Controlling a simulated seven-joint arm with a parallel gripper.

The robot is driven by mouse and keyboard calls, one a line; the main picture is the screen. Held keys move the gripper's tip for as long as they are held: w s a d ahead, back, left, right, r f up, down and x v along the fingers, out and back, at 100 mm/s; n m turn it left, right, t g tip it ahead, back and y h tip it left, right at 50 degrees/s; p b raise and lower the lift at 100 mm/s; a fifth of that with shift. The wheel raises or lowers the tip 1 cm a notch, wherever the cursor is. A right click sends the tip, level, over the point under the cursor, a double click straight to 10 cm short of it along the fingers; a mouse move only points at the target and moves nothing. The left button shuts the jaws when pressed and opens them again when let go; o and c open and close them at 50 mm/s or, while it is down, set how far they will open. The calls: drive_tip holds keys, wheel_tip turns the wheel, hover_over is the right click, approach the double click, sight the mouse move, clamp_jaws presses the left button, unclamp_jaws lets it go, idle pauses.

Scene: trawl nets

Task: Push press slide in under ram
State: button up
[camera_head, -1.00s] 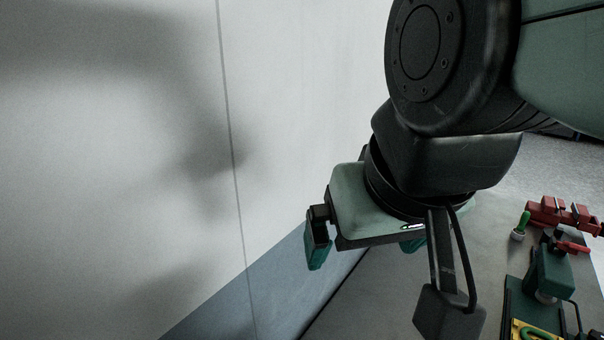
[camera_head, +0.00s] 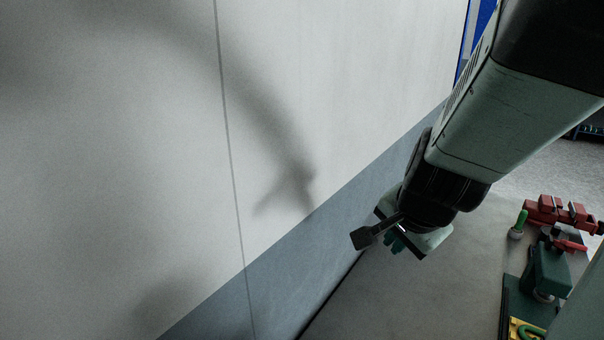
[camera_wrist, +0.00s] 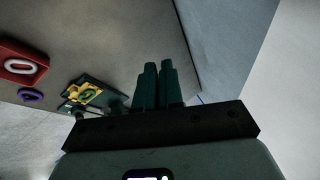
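The dark green press (camera_head: 550,270) stands at the lower right in the head view, on a dark green base. A yellow slide (camera_head: 524,330) with a green ring-like piece on it lies at the front of that base, cut by the frame edge. The ram cannot be made out clearly. My gripper (camera_head: 394,244) hangs over the table near the wall, well left of the press. In the wrist view its two teal fingers (camera_wrist: 157,68) lie together, with nothing between them.
A red vise (camera_head: 560,212) and a green-handled tool (camera_head: 519,223) stand behind the press. A red block with a white ring (camera_wrist: 22,66) and a purple ring (camera_wrist: 31,97) show in the wrist view. The grey table (camera_head: 440,295) left of the press is clear; the wall (camera_head: 330,270) borders it.

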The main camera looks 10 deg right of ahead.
sight(538, 329)
drive_tip(key=d+f+m, duration=0.1)
drive_tip(key=d+f, duration=0.1)
drive_tip(key=d, duration=0.1)
drive_tip(key=s+d+f+m+h, duration=0.1)
drive_tip(key=d+f+m, duration=0.1)
drive_tip(key=d+f, duration=0.1)
drive_tip(key=d+f+m+g+h, duration=0.1)
drive_tip(key=d+f, duration=0.1)
drive_tip(key=d, duration=0.2)
drive_tip(key=shift+s+f+m, duration=0.15)
drive_tip(key=shift+m, duration=0.25)
clamp_jaws()
drive_tip(key=s+d+f+m+g+h, duration=0.4)
drive_tip(key=s+d+f+m, duration=0.4)
drive_tip(key=s+d+f, duration=0.7)
drive_tip(key=x, duration=0.9)
drive_tip(key=shift+w, duration=0.35)
drive_tip(key=shift+w+d+r, duration=0.1)
drive_tip(key=shift+w+d, duration=0.8)
drive_tip(key=shift+w, duration=0.05)
drive_tip(key=shift+w+d, duration=0.35)
drive_tip(key=shift+w, duration=0.05)
drive_tip(key=w+d, duration=0.7)
drive_tip(key=shift+w+d, duration=0.2)
